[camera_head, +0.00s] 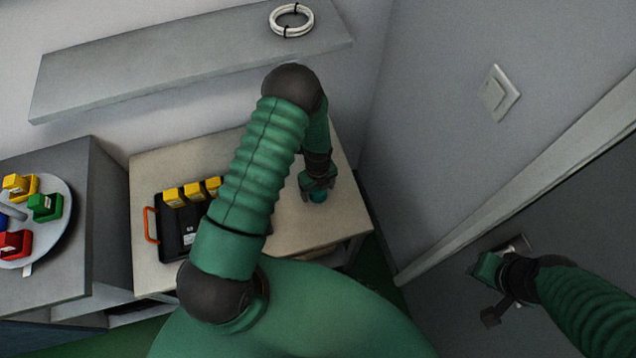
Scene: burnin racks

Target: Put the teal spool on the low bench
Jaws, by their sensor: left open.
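The low bench (290,250) is a pale beige top in the middle of the view. The teal spool (318,197) is a small round shape near the bench's right part, at my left gripper's fingertips. My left gripper (318,190) points down over it and is open. The gripper covers part of the spool, and I cannot tell whether its fingers touch it. The spool appears to be at the bench top. My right gripper (488,295) is at the lower right, away from the bench, in front of the dark door; its jaw state is unclear.
A black tray (178,257) with an orange handle and several yellow-topped items is on the bench's left. A grey cabinet (100,215) bears a round turntable (60,235) with coloured blocks. A wall shelf (190,65) holds a white cable coil (291,20). The bench's right front is clear.

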